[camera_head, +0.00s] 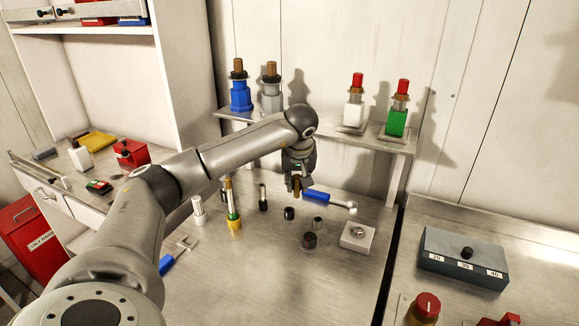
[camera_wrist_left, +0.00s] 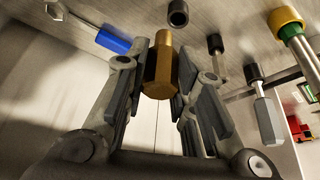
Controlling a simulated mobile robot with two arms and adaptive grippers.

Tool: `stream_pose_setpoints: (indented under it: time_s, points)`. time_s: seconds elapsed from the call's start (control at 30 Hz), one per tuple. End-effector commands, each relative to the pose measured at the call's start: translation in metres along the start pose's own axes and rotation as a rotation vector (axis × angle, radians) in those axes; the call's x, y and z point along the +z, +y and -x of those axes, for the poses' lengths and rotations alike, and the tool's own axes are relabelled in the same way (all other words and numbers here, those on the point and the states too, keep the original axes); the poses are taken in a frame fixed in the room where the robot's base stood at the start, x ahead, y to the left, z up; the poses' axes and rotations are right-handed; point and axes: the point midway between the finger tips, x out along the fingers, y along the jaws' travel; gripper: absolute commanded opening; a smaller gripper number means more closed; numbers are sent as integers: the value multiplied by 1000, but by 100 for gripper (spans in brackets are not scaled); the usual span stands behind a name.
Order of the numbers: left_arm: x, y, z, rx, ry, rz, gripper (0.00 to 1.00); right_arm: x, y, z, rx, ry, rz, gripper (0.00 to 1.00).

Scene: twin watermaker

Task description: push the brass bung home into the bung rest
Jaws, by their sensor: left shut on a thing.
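My left gripper (camera_head: 297,178) points down above the middle of the steel bench. It is shut on the brass bung (camera_head: 296,188), which hangs about upright below the fingers. In the left wrist view the bung (camera_wrist_left: 160,68) has a faceted, wider body and a narrower end, and sits between the two fingers. A pale square block with a round ring on top (camera_head: 357,237), which looks like the bung rest, sits on the bench to the right, apart from the bung. My right gripper is not in view.
A blue-handled spanner (camera_head: 317,197) lies close behind the bung. Black-topped parts (camera_head: 289,213) and a dark round piece (camera_head: 309,241) stand near. A yellow-based post (camera_head: 234,224) stands left. A grey dial box (camera_head: 463,260) is right.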

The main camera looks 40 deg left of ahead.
Motion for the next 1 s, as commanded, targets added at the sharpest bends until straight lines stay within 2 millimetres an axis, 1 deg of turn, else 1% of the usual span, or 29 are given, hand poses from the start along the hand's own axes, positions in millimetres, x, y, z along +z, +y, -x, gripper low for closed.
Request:
stream_pose_setpoints:
  time_s: [0.03,0.1,0.23,0.57,0.77,1.0]
  points:
    - [-9,-8,1,-9,-1,26,7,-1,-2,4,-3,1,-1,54]
    - [-16,-16,0,-18,-1,48,7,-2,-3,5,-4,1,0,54]
    - [-22,-22,-1,-25,-1,66,7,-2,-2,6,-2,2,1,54]
    - [-22,-22,-1,-24,-1,65,7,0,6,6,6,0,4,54]
    - [-22,-22,1,-24,-1,64,7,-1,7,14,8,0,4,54]
    - [-12,-22,-21,-26,-2,64,7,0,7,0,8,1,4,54]
